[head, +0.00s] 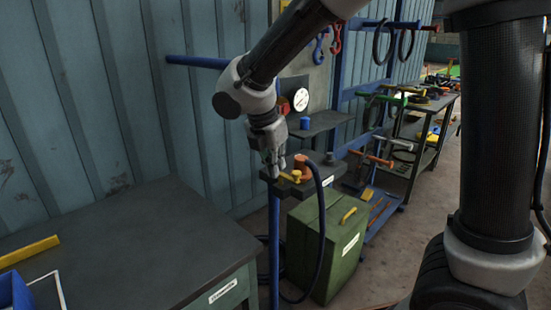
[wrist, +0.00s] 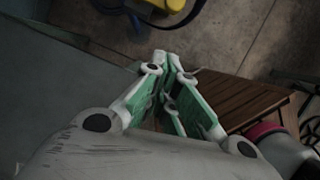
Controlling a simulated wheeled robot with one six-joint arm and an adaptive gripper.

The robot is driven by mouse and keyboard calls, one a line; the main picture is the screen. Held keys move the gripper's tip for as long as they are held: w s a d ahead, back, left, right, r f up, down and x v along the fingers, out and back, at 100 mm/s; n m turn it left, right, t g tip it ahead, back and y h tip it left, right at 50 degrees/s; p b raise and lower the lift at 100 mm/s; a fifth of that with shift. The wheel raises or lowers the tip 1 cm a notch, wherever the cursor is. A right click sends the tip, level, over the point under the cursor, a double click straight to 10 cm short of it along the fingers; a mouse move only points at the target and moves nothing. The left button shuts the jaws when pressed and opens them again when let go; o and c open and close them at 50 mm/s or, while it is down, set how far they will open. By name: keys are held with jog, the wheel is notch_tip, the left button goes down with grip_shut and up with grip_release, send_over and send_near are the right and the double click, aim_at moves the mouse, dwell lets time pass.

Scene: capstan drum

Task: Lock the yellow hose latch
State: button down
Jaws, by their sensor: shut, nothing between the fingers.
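The yellow latch (head: 293,177) is a small yellow lever on the dark stand top in the head view, beside an orange fitting (head: 302,164). A dark blue hose (head: 320,205) runs down from the fitting. My gripper (head: 275,172) points down just left of the latch and close to it. I cannot tell whether they touch. In the wrist view my gripper's (wrist: 170,60) fingers are together and empty. A blurred yellow part (wrist: 165,4) shows at the top edge there; I cannot tell if it is the latch.
A green box (head: 322,245) stands under the stand, with a blue post (head: 274,250) beside it. A dark workbench (head: 130,240) fills the lower left. A gauge (head: 301,98) and a small shelf with a blue cylinder (head: 305,123) are behind. Open floor (head: 385,265) lies to the right.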

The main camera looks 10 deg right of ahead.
aim_at(296, 173)
jog(key=w+d+f, duration=0.4)
jog(key=f, duration=0.2)
jog(key=shift+d+n, duration=0.55)
jog(key=shift+n, duration=0.05)
dwell(0.5)
jog(key=shift+w+d+n+t+y, duration=0.25)
jog(key=shift+d+n+t+y, duration=0.15)
jog(key=shift+d+n, duration=0.5)
jog(key=shift+w+d+r+n+y, duration=0.1)
jog(key=shift+w+d+n+y, duration=0.05)
jog(key=shift+w+d+n, duration=0.4)
jog(key=shift+w+d+n+y, duration=0.15)
jog(key=shift+w+d+n, duration=0.15)
jog(key=shift+d+n, duration=0.45)
jog(key=shift+w+d, duration=0.1)
